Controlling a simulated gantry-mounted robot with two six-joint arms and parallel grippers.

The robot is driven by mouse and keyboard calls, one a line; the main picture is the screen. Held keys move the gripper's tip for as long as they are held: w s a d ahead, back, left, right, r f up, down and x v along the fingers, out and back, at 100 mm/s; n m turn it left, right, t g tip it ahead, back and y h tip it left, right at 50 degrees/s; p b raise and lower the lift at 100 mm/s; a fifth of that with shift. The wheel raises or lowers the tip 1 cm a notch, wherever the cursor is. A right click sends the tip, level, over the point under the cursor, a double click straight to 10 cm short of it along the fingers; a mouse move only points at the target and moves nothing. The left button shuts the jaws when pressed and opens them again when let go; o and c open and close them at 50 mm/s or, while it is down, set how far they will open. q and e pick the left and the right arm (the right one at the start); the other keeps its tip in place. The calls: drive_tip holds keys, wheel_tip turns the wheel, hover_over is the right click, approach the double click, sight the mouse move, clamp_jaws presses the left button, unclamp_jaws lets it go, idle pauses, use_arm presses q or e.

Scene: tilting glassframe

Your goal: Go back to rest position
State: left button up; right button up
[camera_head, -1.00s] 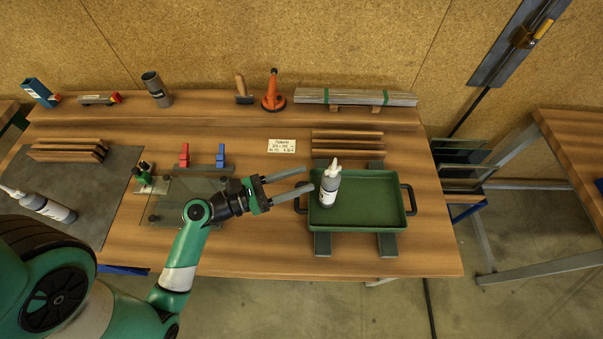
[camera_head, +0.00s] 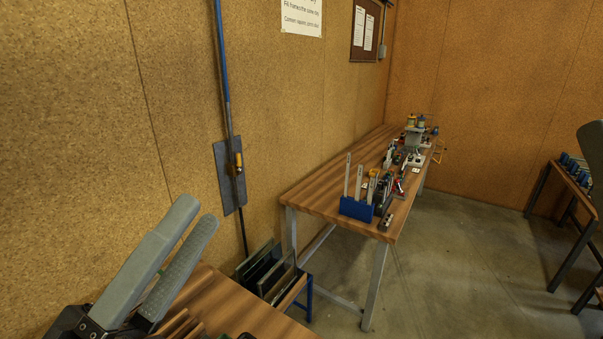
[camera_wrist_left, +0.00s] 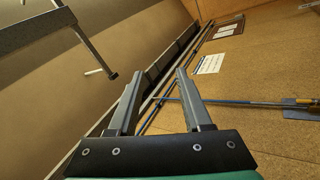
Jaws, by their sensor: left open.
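My left gripper (camera_head: 178,250) shows large at the lower left of the head view, raised in front of the cork wall. In the left wrist view its two grey fingers (camera_wrist_left: 158,98) stand apart with nothing between them. Beyond them are the cork wall and ceiling. The gripper is open and empty.
A wooden bench (camera_head: 245,305) corner lies below the gripper. A rack of glass panes (camera_head: 268,272) stands past its edge. Another bench (camera_head: 318,196) along the wall holds a blue tool block (camera_head: 356,208).

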use_arm(q)
drive_tip(key=s+a+r+m+t+y, duration=0.4)
drive_tip(key=a+r+m+t+y, duration=0.25)
drive_tip(key=r+m+y, duration=0.35)
wheel_tip(320, 180, up, 24)
drive_tip(key=n+p, duration=0.1)
drive_tip(key=p, duration=2.4)
drive_tip(key=shift+a+f+g, duration=0.15)
drive_tip(key=shift+f+g, duration=0.05)
drive_tip(key=shift+g, duration=0.15)
